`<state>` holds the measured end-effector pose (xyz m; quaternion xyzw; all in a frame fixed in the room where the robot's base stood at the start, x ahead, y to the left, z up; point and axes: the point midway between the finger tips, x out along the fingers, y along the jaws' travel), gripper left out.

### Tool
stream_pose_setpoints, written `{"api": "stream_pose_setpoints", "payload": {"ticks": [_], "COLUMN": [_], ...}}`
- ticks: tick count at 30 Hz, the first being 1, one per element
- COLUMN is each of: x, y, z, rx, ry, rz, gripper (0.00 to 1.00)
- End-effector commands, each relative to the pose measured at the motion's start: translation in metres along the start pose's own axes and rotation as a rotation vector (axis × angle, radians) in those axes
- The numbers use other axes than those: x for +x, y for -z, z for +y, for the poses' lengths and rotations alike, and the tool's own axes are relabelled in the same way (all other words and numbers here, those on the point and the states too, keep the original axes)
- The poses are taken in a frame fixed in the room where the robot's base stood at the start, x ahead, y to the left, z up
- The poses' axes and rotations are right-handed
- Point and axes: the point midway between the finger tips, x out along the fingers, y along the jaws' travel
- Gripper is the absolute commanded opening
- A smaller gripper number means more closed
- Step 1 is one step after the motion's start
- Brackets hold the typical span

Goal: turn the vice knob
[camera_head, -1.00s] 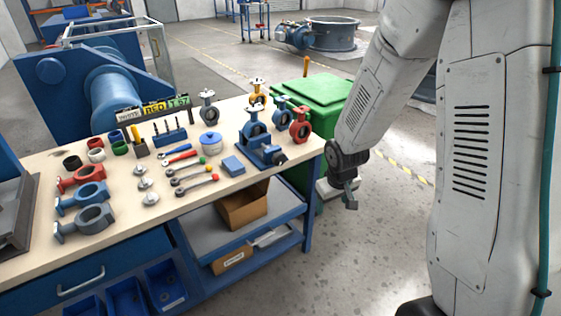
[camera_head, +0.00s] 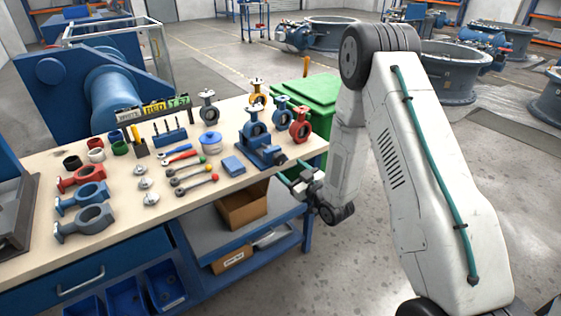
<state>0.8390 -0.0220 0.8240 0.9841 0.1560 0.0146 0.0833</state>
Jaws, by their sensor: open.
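The blue vice (camera_head: 266,153) stands at the right front edge of the workbench, with a blue butterfly valve (camera_head: 254,128) upright in it. The vice knob (camera_head: 281,159) is a small dark part at the vice's right end, facing the bench edge. My gripper (camera_head: 286,176) is just off the bench's right edge, a little below and right of the knob, apart from it. It is open, and nothing shows between its fingers. The fingers are small in this view.
Red, yellow and blue-grey valves (camera_head: 300,124) stand close behind the vice. A green bin (camera_head: 318,97) stands behind the bench's right end.

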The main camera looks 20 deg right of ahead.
Motion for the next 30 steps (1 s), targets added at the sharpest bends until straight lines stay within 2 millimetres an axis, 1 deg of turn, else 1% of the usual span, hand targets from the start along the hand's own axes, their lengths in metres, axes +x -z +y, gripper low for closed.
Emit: {"api": "stream_pose_setpoints", "payload": {"ticks": [9, 12, 17, 24, 25, 26, 27, 29, 30], "x": [0.049, 0.062, 0.072, 0.073, 0.073, 0.073, 0.073, 0.073, 0.073], "y": [0.000, 0.000, 0.000, 0.000, 0.000, 0.000, 0.000, 0.000, 0.000], "z": [-0.001, 0.000, 0.000, 0.000, 0.000, 0.000, 0.000, 0.000, 0.000], "rx": [-0.002, -0.001, -0.001, -0.001, -0.001, -0.001, -0.001, -0.001, -0.001], "ry": [0.002, 0.001, 0.000, 0.000, 0.000, 0.000, 0.000, 0.000, 0.000], "rz": [0.001, 0.000, -0.002, -0.003, -0.003, -0.003, -0.003, -0.003, -0.003], "gripper": [0.68, 0.68, 0.68, 0.68, 0.65, 0.57, 0.46, 0.29, 0.23]}}
